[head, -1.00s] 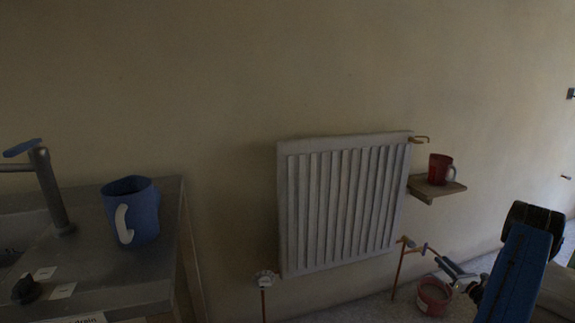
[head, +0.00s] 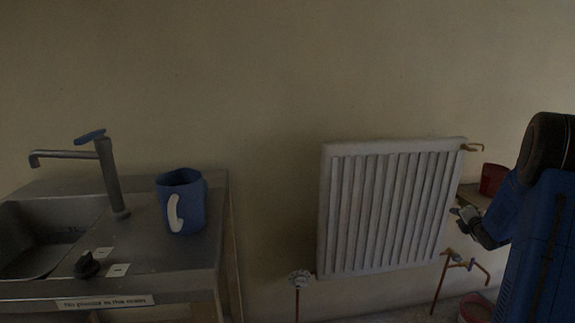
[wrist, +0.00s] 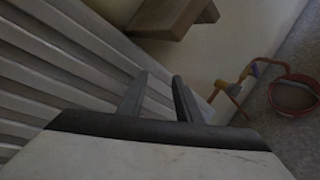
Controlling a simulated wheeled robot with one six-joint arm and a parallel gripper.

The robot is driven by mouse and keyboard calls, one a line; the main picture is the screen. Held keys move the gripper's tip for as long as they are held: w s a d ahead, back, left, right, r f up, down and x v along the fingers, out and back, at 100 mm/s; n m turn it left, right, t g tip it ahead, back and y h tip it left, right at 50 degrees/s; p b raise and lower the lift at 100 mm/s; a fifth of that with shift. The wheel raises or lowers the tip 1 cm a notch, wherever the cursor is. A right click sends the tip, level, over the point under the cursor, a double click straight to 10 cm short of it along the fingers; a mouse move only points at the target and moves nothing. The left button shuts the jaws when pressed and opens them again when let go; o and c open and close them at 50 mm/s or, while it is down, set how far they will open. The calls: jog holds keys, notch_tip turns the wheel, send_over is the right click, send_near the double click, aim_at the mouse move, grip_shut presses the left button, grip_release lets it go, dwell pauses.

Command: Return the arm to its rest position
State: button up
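My gripper (head: 466,213) is at the right in the head view, in front of the radiator's right edge and close to the small wooden shelf. My blue arm with its dark joint fills the right edge of that view. In the wrist view the two dark fingers of my gripper (wrist: 160,78) stand apart with a gap between them. Nothing is held between them. The ribbed white radiator (wrist: 60,60) lies behind and left of the fingers there.
The radiator (head: 390,205) hangs on the wall, with copper pipes (head: 440,280) below. A red mug (head: 492,178) stands on the shelf (wrist: 165,20), partly hidden by my arm. A red bucket (wrist: 294,96) is on the floor. A blue mug (head: 182,203) stands beside the sink (head: 40,240).

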jog(key=s+a+r+m+g, duration=0.1)
jog(key=s+a+r+m, duration=0.3)
jog(key=s+a, duration=0.3)
jog(key=s+a+r+m+g, duration=0.2)
jog(key=s+a+r+m, duration=0.2)
jog(key=a, duration=0.6)
jog(key=s+a+r+m+g, duration=0.1)
jog(key=s+a+r+m, duration=0.3)
jog(key=s+a, duration=0.3)
jog(key=s+a+f+m+g+y, duration=0.1)
jog(key=s+a+m, duration=0.4)
jog(key=s+a, duration=0.5)
jog(key=s+a+f+m+g+y, duration=0.2)
jog(key=s+a+m, duration=0.3)
jog(key=s+a, duration=0.6)
jog(key=s+f+g, duration=0.1)
jog(key=s, duration=0.7)
jog(key=shift+s+a+g+y, duration=0.15)
jog(key=shift+s+g+y, duration=0.15)
jog(key=shift+s+g, duration=0.1)
jog(key=shift+w, duration=0.15)
